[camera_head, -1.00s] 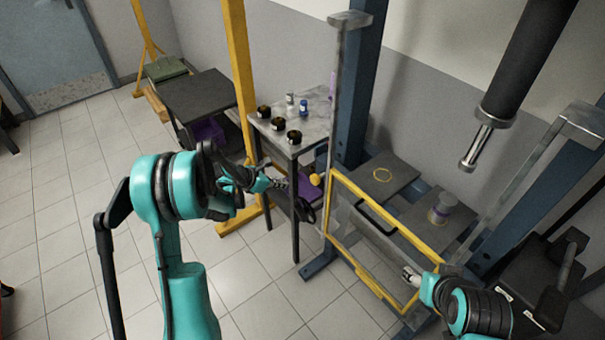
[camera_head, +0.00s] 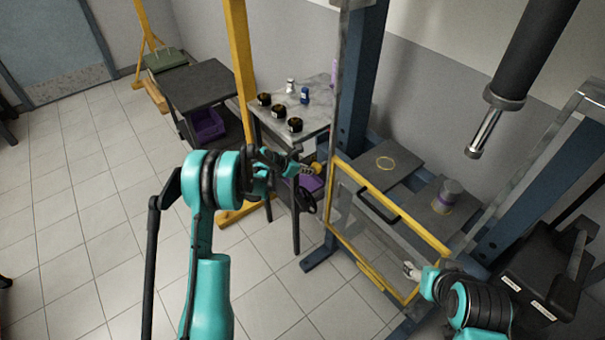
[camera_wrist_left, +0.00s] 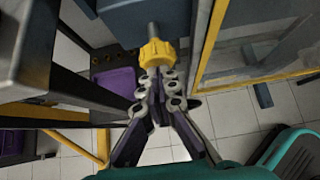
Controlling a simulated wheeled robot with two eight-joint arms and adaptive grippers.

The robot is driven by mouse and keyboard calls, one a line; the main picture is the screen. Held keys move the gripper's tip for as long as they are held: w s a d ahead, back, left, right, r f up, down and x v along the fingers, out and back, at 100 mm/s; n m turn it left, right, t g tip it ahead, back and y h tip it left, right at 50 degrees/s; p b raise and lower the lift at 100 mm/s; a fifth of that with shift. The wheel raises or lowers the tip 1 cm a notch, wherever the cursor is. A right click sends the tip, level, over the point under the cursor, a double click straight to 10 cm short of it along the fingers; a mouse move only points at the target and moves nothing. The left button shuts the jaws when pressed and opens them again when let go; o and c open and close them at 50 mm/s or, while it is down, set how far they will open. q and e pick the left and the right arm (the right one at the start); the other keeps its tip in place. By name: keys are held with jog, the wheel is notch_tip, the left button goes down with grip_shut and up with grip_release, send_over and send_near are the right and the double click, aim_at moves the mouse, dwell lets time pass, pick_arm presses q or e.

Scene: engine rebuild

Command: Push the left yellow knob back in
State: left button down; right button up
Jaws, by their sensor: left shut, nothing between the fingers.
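The left yellow knob (camera_head: 316,168) sits at the side of the blue press post, beside the small grey table. In the left wrist view the same ribbed yellow knob (camera_wrist_left: 157,52) is on a grey shaft that runs to a blue part of the frame. My left gripper (camera_head: 302,170) is shut and empty, with its tips at the knob. In the left wrist view the closed tips (camera_wrist_left: 160,75) are right against or just in front of the knob's face; exact contact cannot be told. My right gripper (camera_head: 411,270) is in front of the guard, small in view.
A yellow-framed clear guard (camera_head: 388,207) with a black handle stands right of the knob. The grey table (camera_head: 318,115) holds dark cups and small bottles. A yellow post (camera_head: 243,70) rises behind my left arm. A purple bin (camera_head: 206,125) sits under a dark table. Floor at left is clear.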

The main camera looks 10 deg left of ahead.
aim_at(314, 166)
pick_arm(q)
jog(key=w+d, duration=0.2)
jog(key=shift+w+b, duration=0.3)
jog(key=shift+r, duration=0.1)
pick_arm(e)
jog(key=shift+s+a+f, duration=0.1)
jog(key=shift+f, duration=0.1)
